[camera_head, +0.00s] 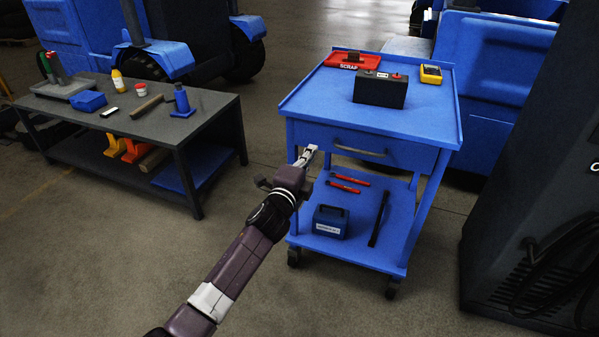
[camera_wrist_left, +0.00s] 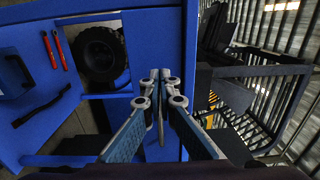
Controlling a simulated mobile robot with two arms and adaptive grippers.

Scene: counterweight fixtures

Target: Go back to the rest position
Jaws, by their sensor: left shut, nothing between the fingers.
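My left gripper (camera_head: 308,155) is shut and empty. In the head view it is just in front of the left front corner of the blue cart (camera_head: 290,105), below its top and near the drawer. Whether it touches the cart I cannot tell. In the left wrist view the gripper (camera_wrist_left: 158,82) shows with its fingers together, in front of blue cart surfaces. My right gripper is in neither view.
The cart top holds a black battery (camera_head: 380,90), a red scrap tray (camera_head: 352,60) and a yellow meter (camera_head: 431,74). Its lower shelf holds a blue box (camera_head: 331,222) and red tools. A workbench (camera_head: 215,104) stands left; a dark cabinet (camera_head: 515,190) stands right.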

